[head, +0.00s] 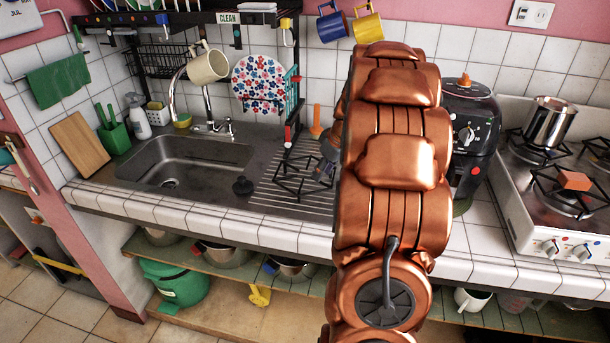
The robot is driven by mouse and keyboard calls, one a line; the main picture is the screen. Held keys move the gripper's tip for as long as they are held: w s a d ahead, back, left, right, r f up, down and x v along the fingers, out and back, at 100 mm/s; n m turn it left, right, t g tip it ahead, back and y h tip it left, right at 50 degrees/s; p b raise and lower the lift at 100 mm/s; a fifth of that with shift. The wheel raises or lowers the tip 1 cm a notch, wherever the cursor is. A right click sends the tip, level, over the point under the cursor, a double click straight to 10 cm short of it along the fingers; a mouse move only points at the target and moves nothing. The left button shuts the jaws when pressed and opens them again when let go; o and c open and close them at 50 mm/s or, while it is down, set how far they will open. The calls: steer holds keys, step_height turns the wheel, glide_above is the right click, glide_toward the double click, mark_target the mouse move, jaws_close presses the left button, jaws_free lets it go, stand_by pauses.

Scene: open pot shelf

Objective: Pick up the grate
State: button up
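A black metal grate (300,183) lies on the ribbed steel drainboard (270,200), right of the sink. My copper arm rises through the middle right of the head view and hides what is behind it. A small grey and dark part shows at the arm's left edge, close to the grate's right side. It may be part of my gripper, but I cannot make out fingers or whether they touch the grate.
The sink (185,165) with its curved tap (208,110) is left of the drainboard. A dark dish rack (292,95) and an orange-handled tool (315,122) stand behind the grate. A black air fryer (470,130) and a steel pot (549,122) are on the right. A black stopper (242,186) lies near the sink's edge.

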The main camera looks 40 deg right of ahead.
mark_target(321, 183)
steer(key=shift+d+f, duration=0.15)
steer(key=shift+d, duration=0.95)
steer(key=shift+d+p+x, duration=0.15)
steer(key=shift+p+x, duration=0.75)
steer(key=shift+x, duration=1.05)
steer(key=shift+d+p+x, duration=0.1)
steer(key=shift+p+x, duration=0.8)
steer(key=shift+x, duration=1)
jaws_close()
